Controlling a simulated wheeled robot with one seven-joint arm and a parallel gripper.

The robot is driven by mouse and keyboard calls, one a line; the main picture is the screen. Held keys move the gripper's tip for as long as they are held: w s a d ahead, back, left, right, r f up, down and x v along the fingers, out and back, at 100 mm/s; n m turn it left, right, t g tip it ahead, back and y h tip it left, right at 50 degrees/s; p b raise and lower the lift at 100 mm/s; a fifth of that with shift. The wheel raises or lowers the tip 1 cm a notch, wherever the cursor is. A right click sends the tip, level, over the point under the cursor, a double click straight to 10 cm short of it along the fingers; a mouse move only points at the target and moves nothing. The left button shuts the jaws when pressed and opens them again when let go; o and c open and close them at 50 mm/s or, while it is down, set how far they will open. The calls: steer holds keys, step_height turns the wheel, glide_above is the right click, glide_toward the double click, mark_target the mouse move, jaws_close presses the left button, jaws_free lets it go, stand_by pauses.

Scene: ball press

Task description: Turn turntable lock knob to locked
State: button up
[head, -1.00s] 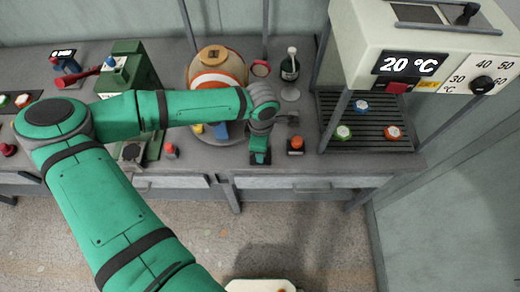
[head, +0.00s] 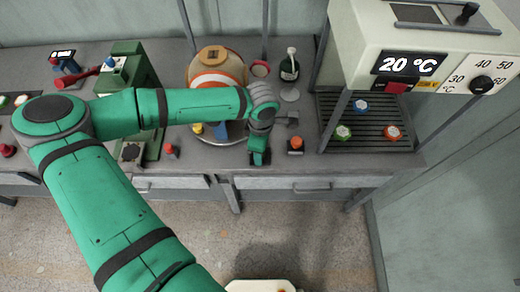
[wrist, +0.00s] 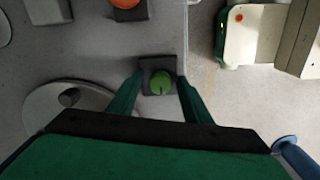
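The lock knob (wrist: 161,83) is green and round, with a dark pointer mark, on a dark square base (wrist: 147,65) in the wrist view. My gripper (wrist: 160,77) is open, with one green finger on each side of the knob and a gap between each finger and the knob. In the head view my gripper (head: 258,157) points down near the table's front edge and hides the knob. The turntable (head: 222,140) is a round plate behind and left of my gripper. A grey disc (wrist: 45,108), apparently its edge, shows in the wrist view.
An orange button (head: 296,144) stands close to the right of my gripper. A red-topped button (head: 170,150) and a green machine (head: 130,75) stand to the left. A bottle (head: 289,67) is at the back. The press (head: 430,30) with a slatted tray (head: 365,142) is at right.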

steer(key=shift+r, duration=0.1)
step_height(320, 180, up, 11)
steer(key=shift+f, duration=0.2)
stand_by(0.4)
stand_by(0.4)
